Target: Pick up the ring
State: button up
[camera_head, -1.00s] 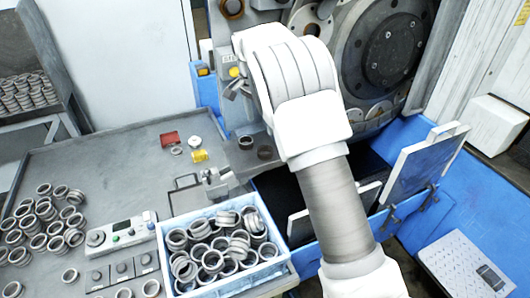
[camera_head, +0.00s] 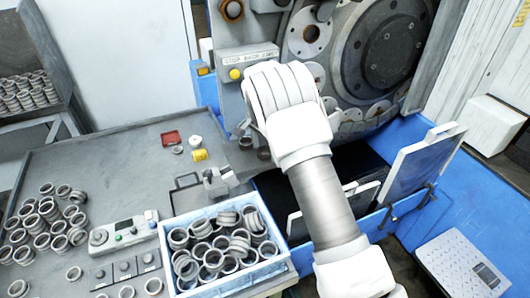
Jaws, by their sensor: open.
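Many more rings (camera_head: 228,252) fill a blue-white crate (camera_head: 179,222) at the front, and loose rings (camera_head: 45,225) lie heaped at the left.
The grinder (camera_head: 385,52) with its large round plate stands behind my arm. A control panel (camera_head: 124,234), a metal fixture (camera_head: 216,183), a yellow piece (camera_head: 200,155) and a red piece (camera_head: 171,138) are on the table (camera_head: 110,170). Grey panels (camera_head: 420,168) rise at the right.

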jog(key=c, duration=1.5)
jog(key=shift+c, duration=0.2)
jog(key=shift+r, duration=0.55)
notch_tip(320, 180, up, 3)
jog(key=shift+f+b, duration=0.1)
jog(key=shift+b, duration=0.5)
jog(key=d+r+b, duration=0.2)
jog(key=d+r, duration=0.5)
jog(key=d, duration=0.4)
jog(key=s+d+b, duration=0.6)
jog(key=s+b, duration=0.2)
jog(key=s, duration=0.4)
jog(key=shift+s, duration=0.1)
